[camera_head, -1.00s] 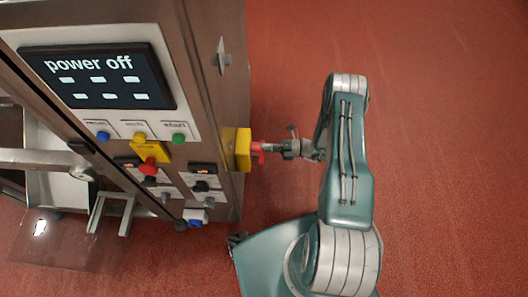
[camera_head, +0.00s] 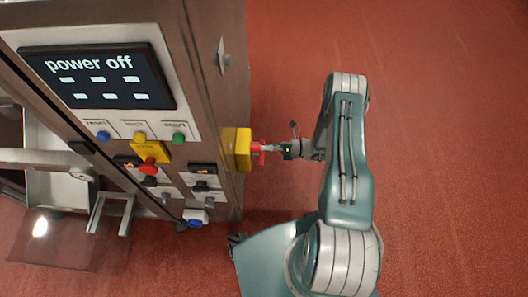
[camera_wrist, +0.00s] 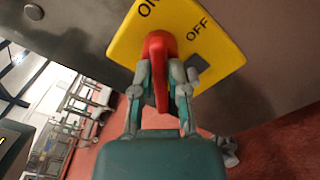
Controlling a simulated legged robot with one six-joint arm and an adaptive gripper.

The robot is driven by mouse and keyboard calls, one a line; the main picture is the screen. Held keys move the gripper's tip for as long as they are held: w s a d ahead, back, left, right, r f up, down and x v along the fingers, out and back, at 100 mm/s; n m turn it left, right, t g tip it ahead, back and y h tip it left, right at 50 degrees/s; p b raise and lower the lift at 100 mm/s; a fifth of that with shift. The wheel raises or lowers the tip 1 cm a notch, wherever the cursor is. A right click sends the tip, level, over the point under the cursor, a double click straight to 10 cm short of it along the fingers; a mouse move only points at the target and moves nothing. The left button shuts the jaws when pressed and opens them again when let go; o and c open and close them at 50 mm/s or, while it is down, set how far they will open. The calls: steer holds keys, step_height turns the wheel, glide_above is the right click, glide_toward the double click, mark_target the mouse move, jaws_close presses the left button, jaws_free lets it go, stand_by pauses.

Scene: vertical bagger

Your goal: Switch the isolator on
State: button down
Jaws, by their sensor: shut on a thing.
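The isolator is a yellow plate (camera_wrist: 222,62) with a red handle (camera_wrist: 160,47) on the machine's side wall. The plate carries the words ON and OFF at its upper edge and right. In the head view, the yellow isolator box (camera_head: 243,150) sticks out from the wall, with the red handle (camera_head: 256,147) at its outer face. My gripper (camera_wrist: 162,82) is shut on the red handle, one finger on each side. In the head view, my gripper (camera_head: 268,148) reaches the handle from the right. The fingers hide part of the handle. The machine's display (camera_head: 98,78) reads "power off".
The front panel has blue, yellow and green buttons (camera_head: 179,139) and a red stop knob (camera_head: 148,167) on yellow. A small grey latch (camera_head: 223,57) sticks out from the side wall above the isolator. The red floor (camera_head: 445,120) to the right is clear.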

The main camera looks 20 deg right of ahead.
steer(key=n, duration=0.9)
steer(key=shift+f+n, duration=0.15)
steer(key=shift+n, duration=0.25)
steer(key=shift+c, duration=2.4)
jaws_free()
steer(key=shift+v, duration=2.55)
steer(key=v, duration=1.2)
